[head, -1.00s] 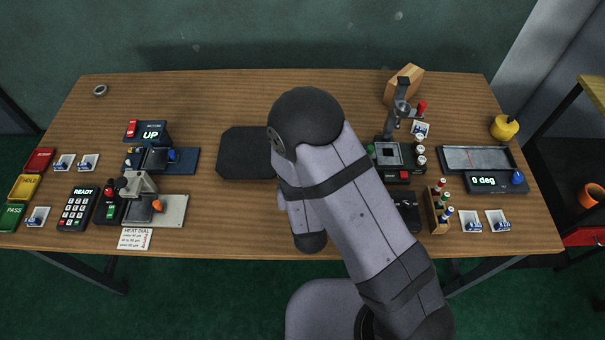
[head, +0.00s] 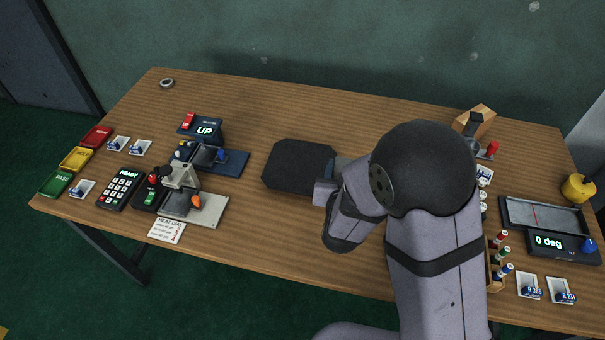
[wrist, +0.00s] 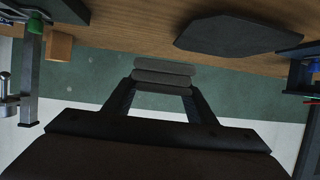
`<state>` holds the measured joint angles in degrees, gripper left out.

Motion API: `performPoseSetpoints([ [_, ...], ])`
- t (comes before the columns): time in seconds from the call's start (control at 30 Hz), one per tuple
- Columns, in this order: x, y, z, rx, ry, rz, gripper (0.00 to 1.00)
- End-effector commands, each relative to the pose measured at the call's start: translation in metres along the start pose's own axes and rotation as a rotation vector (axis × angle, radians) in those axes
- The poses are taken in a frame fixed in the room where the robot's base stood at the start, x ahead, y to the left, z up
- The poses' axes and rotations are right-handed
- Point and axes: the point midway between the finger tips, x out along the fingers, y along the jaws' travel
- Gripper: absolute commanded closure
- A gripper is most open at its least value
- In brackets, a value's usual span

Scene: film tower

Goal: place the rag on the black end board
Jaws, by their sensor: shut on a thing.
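My gripper (wrist: 162,88) is shut on a grey, layered, folded piece, the rag (wrist: 163,70), in the wrist view. The rag shows between the two fingertips, held in the air. The black board (head: 296,166) is a flat dark slab with cut corners, lying bare in the middle of the table in the head view. It also shows at the upper right of the wrist view (wrist: 238,36). In the head view my arm covers most of the gripper, which is just right of the board; I cannot make out the rag clearly there.
Left of the board stand a blue device reading UP (head: 205,130), a small press (head: 181,176) and a keypad (head: 121,188). On the right are a bottle rack (head: 497,262), a tray (head: 545,214) and a yellow pot (head: 578,188). The table behind the board is clear.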

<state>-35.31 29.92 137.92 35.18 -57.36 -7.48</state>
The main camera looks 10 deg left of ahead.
Motion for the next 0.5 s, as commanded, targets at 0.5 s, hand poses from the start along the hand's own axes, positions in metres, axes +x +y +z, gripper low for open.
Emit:
performPoseSetpoints([
  [0.5, 0.067, -0.117, -0.102, -0.085, -0.002, -0.198, 0.70],
])
